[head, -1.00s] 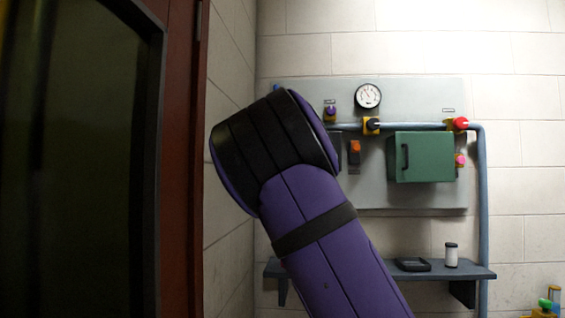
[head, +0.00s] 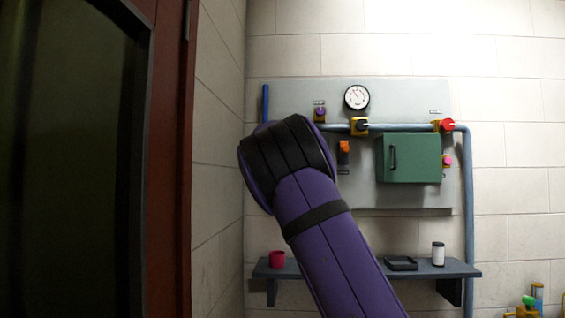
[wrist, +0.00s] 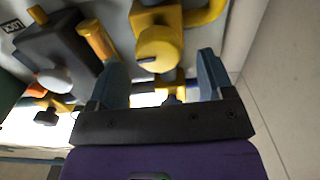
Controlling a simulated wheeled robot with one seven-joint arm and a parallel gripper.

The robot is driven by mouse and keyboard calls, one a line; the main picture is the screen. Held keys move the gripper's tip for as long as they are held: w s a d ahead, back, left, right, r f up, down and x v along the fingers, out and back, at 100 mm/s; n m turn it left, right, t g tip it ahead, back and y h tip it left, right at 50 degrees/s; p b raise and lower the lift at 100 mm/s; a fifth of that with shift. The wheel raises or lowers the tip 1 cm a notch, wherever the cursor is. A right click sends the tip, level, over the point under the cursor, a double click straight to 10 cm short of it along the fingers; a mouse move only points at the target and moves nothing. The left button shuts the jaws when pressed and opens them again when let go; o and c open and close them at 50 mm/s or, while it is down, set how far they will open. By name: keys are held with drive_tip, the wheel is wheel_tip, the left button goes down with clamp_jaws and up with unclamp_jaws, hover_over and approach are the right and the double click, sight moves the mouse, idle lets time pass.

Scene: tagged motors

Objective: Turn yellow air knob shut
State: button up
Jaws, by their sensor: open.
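In the wrist view a round yellow knob (wrist: 160,48) with a short dark mark on its face sits on a yellow fitting on the panel. My gripper (wrist: 163,64) is open, with one blue-grey finger to the knob's lower left and one to its lower right. The knob lies in line with the gap between the fingers; I cannot tell whether either touches it. In the head view my purple arm covers the left part of the grey panel (head: 412,100). My gripper and this knob do not show there.
An orange cylinder (wrist: 97,42) and a dark box (wrist: 55,48) are left of the knob. The head view shows a green cabinet (head: 415,160), a gauge (head: 357,97), a red knob (head: 447,125) and a shelf (head: 425,270) with a red cup (head: 277,259).

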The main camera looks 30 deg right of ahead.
drive_tip(key=shift+x, duration=1.85)
drive_tip(key=c, duration=0.9)
